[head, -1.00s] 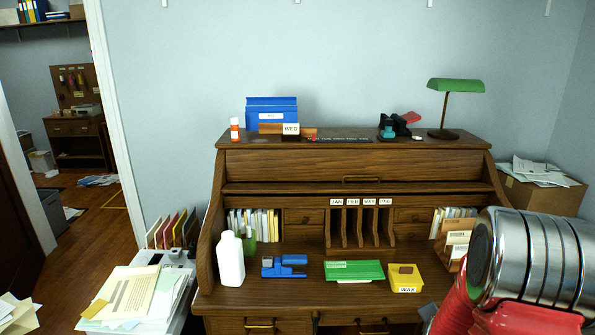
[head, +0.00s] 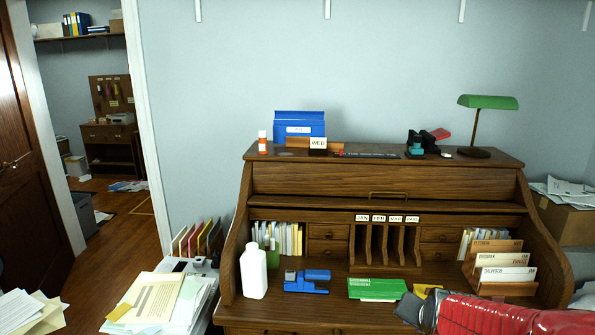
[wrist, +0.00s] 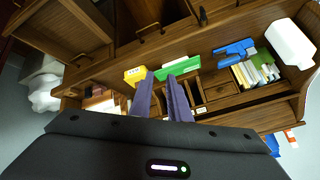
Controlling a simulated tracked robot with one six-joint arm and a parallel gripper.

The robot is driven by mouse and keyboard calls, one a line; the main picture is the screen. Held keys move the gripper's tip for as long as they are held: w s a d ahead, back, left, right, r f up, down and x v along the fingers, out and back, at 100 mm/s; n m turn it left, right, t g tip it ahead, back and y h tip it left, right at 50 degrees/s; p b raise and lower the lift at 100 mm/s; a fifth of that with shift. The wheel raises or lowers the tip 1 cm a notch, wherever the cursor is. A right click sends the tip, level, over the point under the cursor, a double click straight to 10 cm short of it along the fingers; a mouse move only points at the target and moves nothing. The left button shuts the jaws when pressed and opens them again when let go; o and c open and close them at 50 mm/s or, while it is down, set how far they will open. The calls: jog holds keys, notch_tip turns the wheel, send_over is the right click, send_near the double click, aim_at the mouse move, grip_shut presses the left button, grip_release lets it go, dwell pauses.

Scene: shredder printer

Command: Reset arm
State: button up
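My arm (head: 510,316) shows as a red segment at the lower right of the head view, in front of the desk's right side. In the wrist view my gripper (wrist: 161,85) has two purple-grey fingers with a narrow gap between them. Nothing shows between the fingers. Beyond them is the roll-top desk (wrist: 230,110), seen tilted. The fingertips point toward a yellow box (wrist: 134,75) and a green item (wrist: 178,67); I see no contact with either.
The wooden desk (head: 300,312) holds a white bottle (head: 254,272), a blue stapler-like item (head: 306,281), the green item (head: 376,289) and a card sorter (head: 505,268). A paper stack (head: 160,300) stands left. Open floor (head: 115,225) leads through the doorway.

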jog(key=s+a+r+n, duration=0.2)
jog(key=s+a, duration=0.1)
jog(key=s, duration=0.3)
jog(key=s+a+r+n+g+y, duration=0.1)
jog(key=s+a+r+n, duration=0.2)
jog(key=s, duration=0.4)
jog(key=s+a+r+n+g, duration=0.1)
jog(key=s+a+r+n, duration=0.1)
jog(key=s+a, duration=0.3)
jog(key=shift+s+r+y, duration=0.3)
jog(key=shift+s+r, duration=0.2)
jog(key=shift+s, duration=0.6)
jog(key=shift+d, duration=0.1)
